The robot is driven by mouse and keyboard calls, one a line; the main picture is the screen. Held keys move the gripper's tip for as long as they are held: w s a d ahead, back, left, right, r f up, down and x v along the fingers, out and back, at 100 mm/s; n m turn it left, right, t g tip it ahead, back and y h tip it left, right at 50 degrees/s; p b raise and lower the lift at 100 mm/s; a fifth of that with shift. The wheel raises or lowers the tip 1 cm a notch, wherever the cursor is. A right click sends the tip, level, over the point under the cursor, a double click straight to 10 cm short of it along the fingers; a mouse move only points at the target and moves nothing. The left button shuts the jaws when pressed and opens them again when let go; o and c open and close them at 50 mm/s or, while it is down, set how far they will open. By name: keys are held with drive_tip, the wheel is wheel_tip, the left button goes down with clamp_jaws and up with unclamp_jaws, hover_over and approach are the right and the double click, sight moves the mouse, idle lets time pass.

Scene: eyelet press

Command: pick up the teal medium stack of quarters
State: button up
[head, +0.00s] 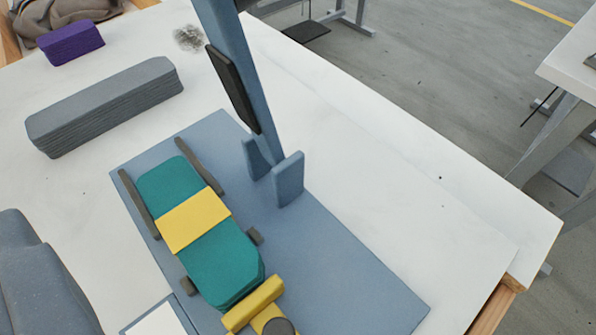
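The teal stack of quarters (221,268) lies flat on a blue-grey base plate (340,270), left of centre in the head view. A yellow band (194,220) crosses its middle and hides part of it.
Dark grey guide bars (139,203) and small blocks (255,237) flank the stack. A yellow part (253,304) with a dark round top sits at its near end. A long grey stack (105,105) and a purple stack (70,43) lie at upper left. The white table (400,165) is clear at right.

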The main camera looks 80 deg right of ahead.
drive_tip(key=s+d+f+m+g+h, duration=0.1)
drive_tip(key=s+d+f+g+h, duration=0.15)
drive_tip(key=f, duration=0.45)
drive_tip(key=s+d+f+g+h, duration=0.1)
drive_tip(key=s+d+f+g, duration=0.15)
drive_tip(key=f, duration=0.55)
drive_tip(key=b, duration=0.3)
approach(194, 226)
drive_tip(key=d, duration=0.1)
drive_tip(key=w+d+f, duration=0.1)
drive_tip(key=shift+w+d+f, duration=0.2)
drive_tip(key=shift+d, duration=0.15)
drive_tip(key=shift+w+a+b+x, duration=0.1)
drive_tip(key=shift+b+x, duration=0.3)
drive_tip(key=shift+x, duration=0.65)
drive_tip(key=shift+w+a+b+x, duration=0.1)
drive_tip(key=shift+b+x, duration=0.35)
drive_tip(key=shift+x, duration=0.55)
drive_tip(key=shift+w+a+b+x, duration=0.15)
drive_tip(key=shift+b+x, duration=0.25)
drive_tip(key=shift+x, duration=0.65)
drive_tip(key=c, duration=1.4)
drive_tip(key=shift+r, duration=0.15)
